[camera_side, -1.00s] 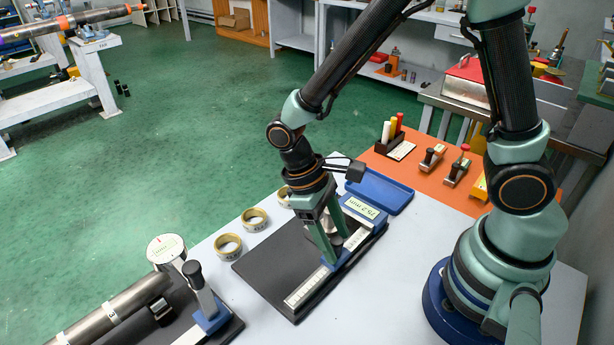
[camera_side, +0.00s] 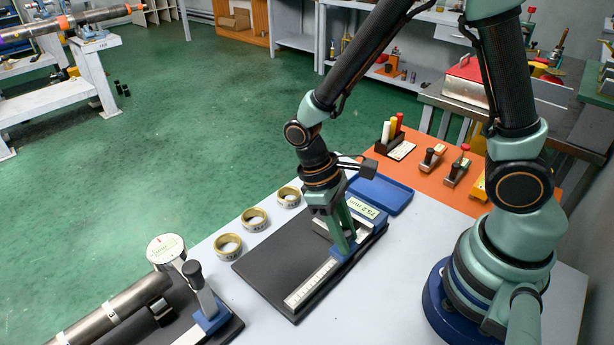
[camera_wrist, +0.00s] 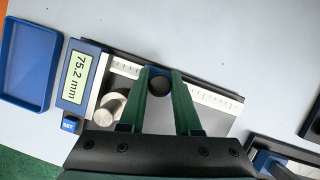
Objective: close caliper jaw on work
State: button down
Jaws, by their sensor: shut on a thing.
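The caliper's blue display head (camera_wrist: 78,80) reads 75.2 mm in the wrist view; it also shows in the side view (camera_side: 367,212). A short metal cylinder, the work (camera_wrist: 107,108), lies beside the head. The sliding jaw's dark round knob (camera_wrist: 159,87) is between the fingers of my gripper (camera_wrist: 159,76), which is shut on it. In the side view my gripper (camera_side: 346,250) is low over the white scale (camera_side: 312,283), and the work is mostly hidden. I cannot tell whether the jaw touches the work.
Several brass rings (camera_side: 228,245) stand left of the black caliper base (camera_side: 262,278). A blue tray (camera_side: 385,194) lies behind the display. A dial gauge (camera_side: 166,249) and a pipe (camera_side: 112,310) are at the front left.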

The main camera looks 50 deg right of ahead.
jog(key=shift+d, duration=0.5)
jog(key=c, duration=0.6)
grip_release()
jog(key=shift+r, duration=0.1)
jog(key=v, duration=1.2)
jog(key=shift+d, duration=0.1)
jog(key=shift+w+d+r+m+t+y, duration=0.1)
jog(key=shift+d+r+m+t+y, duration=0.3)
jog(key=shift+d+r+t, duration=1.1)
jog(key=shift+d+r+m+t+y, duration=0.1)
jog(key=shift+d+r+m+t, duration=0.5)
jog(key=shift+d+r+t, duration=0.9)
jog(key=shift+w+d+r+m+t+y, duration=0.15)
jog(key=shift+d+r+m+t, duration=0.45)
jog(key=shift+r+t, duration=1)
